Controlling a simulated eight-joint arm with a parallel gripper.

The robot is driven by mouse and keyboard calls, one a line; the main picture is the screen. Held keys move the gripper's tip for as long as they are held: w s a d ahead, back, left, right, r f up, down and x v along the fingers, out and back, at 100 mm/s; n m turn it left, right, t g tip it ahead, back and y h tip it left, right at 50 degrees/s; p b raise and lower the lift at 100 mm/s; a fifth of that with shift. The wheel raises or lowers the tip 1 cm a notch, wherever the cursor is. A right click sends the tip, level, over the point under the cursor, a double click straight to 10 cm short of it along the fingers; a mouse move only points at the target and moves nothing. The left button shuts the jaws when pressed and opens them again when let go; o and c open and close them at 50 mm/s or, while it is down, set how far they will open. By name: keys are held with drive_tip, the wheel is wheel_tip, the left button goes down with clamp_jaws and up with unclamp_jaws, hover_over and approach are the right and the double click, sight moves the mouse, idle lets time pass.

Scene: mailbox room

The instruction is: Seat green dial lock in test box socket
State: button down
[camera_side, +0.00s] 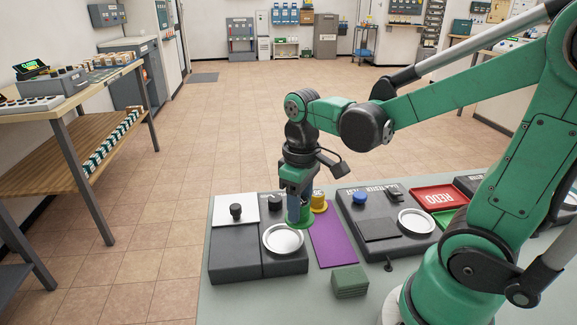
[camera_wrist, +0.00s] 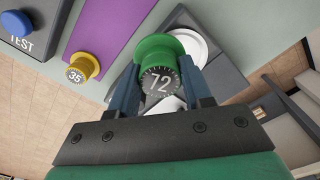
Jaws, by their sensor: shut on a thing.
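My gripper (camera_side: 297,203) is shut on the green dial lock (camera_side: 299,217). In the wrist view the lock (camera_wrist: 157,72) sits between both fingers (camera_wrist: 158,84), its dark dial marked 72 facing the camera. In the side view it is near the right edge of the left dark box (camera_side: 236,255); whether it touches anything below cannot be told. The test box (camera_side: 348,222), with a blue knob (camera_side: 360,198) and TEST lettering, stands to the right past the purple mat (camera_side: 333,246). I cannot make out which feature is its socket.
A yellow dial lock (camera_side: 319,202) marked 35 stands close right of my gripper, at the purple mat's far end. White dishes lie on the left box (camera_side: 283,239) and the test box (camera_side: 416,222). A green stack (camera_side: 349,281) and a red tray (camera_side: 439,198) are also on the table.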

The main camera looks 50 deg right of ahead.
sight(283, 240)
drive_tip(key=shift+w+a+r+n, duration=0.3)
drive_tip(key=shift+w+a+n, duration=0.15)
drive_tip(key=shift+a, duration=0.15)
drive_tip(key=shift+w+a+r+n, duration=0.3)
drive_tip(key=shift+w+a+n, duration=0.1)
drive_tip(key=shift+a, duration=0.15)
drive_tip(key=shift+w+a+f, duration=0.1)
drive_tip(key=shift+f, duration=1.9)
drive_tip(key=shift+f, duration=0.15)
drive_tip(key=shift+f, duration=0.4)
drive_tip(key=shift+f, duration=0.15)
drive_tip(key=shift+c, duration=0.3)
unclamp_jaws()
